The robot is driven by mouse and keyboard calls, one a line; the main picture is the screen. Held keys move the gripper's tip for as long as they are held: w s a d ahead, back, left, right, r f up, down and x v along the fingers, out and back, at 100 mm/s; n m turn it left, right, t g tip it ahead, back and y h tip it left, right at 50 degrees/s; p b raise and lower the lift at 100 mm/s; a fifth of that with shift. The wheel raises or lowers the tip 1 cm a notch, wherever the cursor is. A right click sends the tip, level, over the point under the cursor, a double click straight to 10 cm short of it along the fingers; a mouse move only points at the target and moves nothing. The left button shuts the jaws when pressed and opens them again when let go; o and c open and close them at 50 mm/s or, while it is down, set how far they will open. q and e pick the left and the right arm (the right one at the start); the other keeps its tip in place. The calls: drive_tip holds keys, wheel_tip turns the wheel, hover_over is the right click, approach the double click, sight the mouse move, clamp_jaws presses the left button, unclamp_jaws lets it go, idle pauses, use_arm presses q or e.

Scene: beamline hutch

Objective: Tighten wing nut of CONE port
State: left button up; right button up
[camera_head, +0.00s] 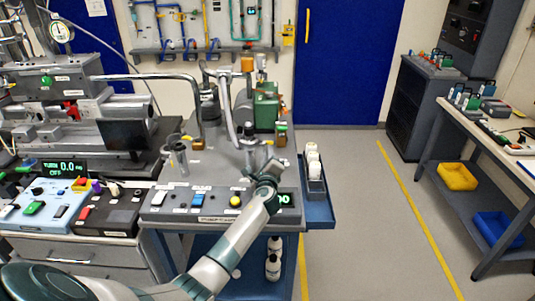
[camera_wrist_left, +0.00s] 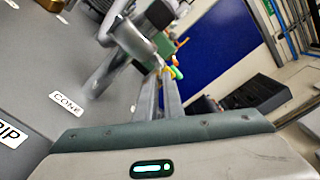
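The CONE label (camera_wrist_left: 67,103) lies on the grey deck at the left of the left wrist view. A grey metal port fitting (camera_wrist_left: 128,42) with a dark block on top rises beyond it. In the head view, a metal port post (camera_head: 248,140) stands on the bench deck just behind my left gripper (camera_head: 268,167). In the left wrist view the two narrow fingers of my left gripper (camera_wrist_left: 160,85) point at the fitting's lower right side. A narrow gap shows between them; whether they touch anything is unclear. I cannot make out the wing nut itself. My right gripper is out of view.
A sloped control panel (camera_head: 200,199) with buttons lies in front of the ports. A bent grey pipe (camera_head: 190,82) and a green unit (camera_head: 266,108) stand nearby. A blue side tray (camera_head: 318,208) with white bottles hangs at the right. The floor beyond is clear.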

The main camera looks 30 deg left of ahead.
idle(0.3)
use_arm(q)
drive_tip(key=shift+s, duration=0.1)
drive_tip(key=b+v, duration=0.2)
drive_tip(key=v, duration=1.5)
drive_tip(key=shift+d+b, duration=0.25)
drive_tip(key=shift+b, duration=0.1)
drive_tip(key=shift+s+f, duration=0.1)
